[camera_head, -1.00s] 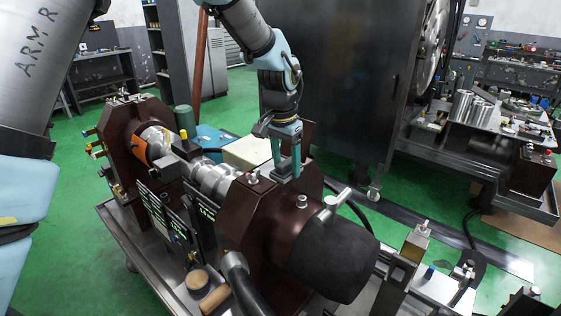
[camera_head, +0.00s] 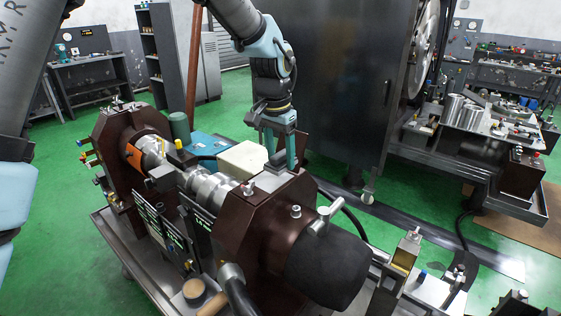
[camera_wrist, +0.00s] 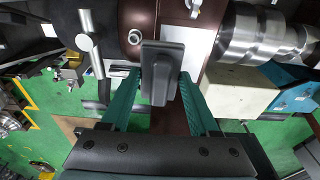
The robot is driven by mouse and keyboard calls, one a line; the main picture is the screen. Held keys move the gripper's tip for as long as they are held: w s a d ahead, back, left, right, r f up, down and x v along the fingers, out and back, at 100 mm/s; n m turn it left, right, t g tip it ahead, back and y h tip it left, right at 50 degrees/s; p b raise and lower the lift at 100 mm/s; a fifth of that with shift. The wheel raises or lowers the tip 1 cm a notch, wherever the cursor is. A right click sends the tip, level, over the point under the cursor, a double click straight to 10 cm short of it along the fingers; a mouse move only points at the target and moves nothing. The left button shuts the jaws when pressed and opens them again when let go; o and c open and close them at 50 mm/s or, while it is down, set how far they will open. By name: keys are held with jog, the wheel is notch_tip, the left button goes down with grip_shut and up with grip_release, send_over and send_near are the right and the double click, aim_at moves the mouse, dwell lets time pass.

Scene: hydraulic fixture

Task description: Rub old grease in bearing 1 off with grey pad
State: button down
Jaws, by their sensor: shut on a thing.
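My gripper (camera_head: 280,160) is above the near brown bearing housing (camera_head: 262,215), with its fingers pointing down. In the wrist view my gripper (camera_wrist: 163,88) is shut on a dark grey pad (camera_wrist: 163,70), a flat block between the teal fingertips. The brown housing also shows behind the pad in the wrist view (camera_wrist: 170,120). A second brown housing (camera_head: 112,150) stands at the far left end of the silver stepped shaft (camera_head: 205,187). I cannot read which housing is bearing 1, and no grease can be made out.
A T-handle (camera_head: 325,217) and a black rounded cover (camera_head: 328,270) stick out on the near side. A cream box (camera_head: 242,158) and a green cylinder (camera_head: 180,128) stand behind the shaft. A large dark cabinet (camera_head: 330,90) rises behind my gripper.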

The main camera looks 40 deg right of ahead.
jog(key=shift+r, duration=0.15)
jog(key=shift+r, duration=1.5)
